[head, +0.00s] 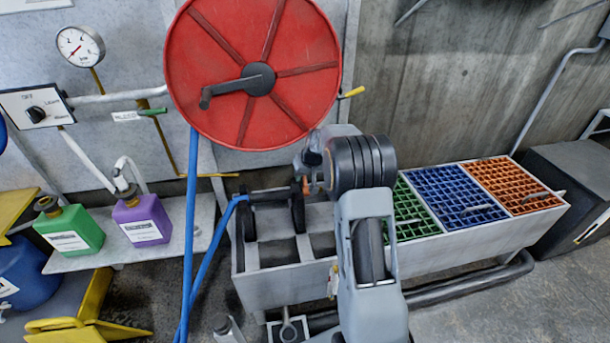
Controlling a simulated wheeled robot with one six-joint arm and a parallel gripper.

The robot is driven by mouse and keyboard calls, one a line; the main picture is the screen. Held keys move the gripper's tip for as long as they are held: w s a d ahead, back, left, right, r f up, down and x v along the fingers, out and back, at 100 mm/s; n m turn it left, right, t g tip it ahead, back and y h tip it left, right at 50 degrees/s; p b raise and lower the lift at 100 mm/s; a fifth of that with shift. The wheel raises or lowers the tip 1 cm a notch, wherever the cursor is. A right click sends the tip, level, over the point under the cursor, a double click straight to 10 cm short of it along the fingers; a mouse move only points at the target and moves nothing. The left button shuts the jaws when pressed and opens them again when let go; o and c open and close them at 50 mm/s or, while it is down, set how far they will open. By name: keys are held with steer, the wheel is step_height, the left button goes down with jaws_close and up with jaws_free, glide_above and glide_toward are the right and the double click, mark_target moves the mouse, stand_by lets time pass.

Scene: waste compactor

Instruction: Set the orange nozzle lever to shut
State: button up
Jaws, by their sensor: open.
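My gripper (272,222) is open, its two black fingers spread wide over the left part of the grey trough. Nothing shows between the fingers except the trough. A blue hose (214,240) rises from the floor and bends to an end beside the left finger. The nozzle at that end is not clearly visible against the black gripper parts. A small orange piece (305,186) shows just below my wrist, by the right finger. I cannot tell whether it is the nozzle lever, or how that lever is set.
The grey trough (440,243) carries green (405,212), blue (452,197) and orange (510,182) grates to the right. A red hose reel (220,50) hangs above. Green (70,229) and purple (142,219) bottles stand on a left shelf. A black box (575,190) stands far right.

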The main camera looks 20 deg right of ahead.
steer(key=shift+c, duration=0.4)
jaws_close()
